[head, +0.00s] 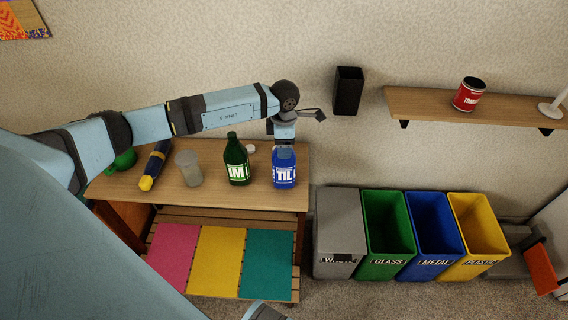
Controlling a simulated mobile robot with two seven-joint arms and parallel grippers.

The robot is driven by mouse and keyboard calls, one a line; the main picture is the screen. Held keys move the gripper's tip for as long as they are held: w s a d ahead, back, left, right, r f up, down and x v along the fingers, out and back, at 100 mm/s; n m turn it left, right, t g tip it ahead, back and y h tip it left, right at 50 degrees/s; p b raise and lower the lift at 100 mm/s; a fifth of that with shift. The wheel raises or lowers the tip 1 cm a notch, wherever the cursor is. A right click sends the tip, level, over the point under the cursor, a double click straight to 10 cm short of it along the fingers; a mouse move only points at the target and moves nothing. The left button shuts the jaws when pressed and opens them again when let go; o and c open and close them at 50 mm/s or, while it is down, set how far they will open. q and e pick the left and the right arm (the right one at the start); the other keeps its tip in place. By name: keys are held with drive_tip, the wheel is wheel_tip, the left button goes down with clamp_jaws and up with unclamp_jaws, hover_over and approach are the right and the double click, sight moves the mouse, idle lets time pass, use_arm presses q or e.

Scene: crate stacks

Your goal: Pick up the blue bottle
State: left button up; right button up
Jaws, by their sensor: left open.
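The blue bottle (284,175) stands upright at the right end of the wooden table, with a white-lettered label facing me. My left arm reaches across from the left, and my left gripper (284,147) hangs at its end, pointing down over the bottle's top. The gripper is open. It overlaps the upper part of the bottle in the picture, so I cannot tell whether the fingers are around the neck or above it.
A green bottle (237,163) stands close left of the blue one. A grey cup (189,168), a dark blue and yellow object (154,166) and a green item (123,160) are farther left on the table (230,202). Sorting bins (388,225) stand to the right.

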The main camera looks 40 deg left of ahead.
use_arm(q)
drive_tip(key=shift+r, duration=0.1)
drive_tip(key=c, duration=0.8)
drive_tip(key=shift+r, duration=0.1)
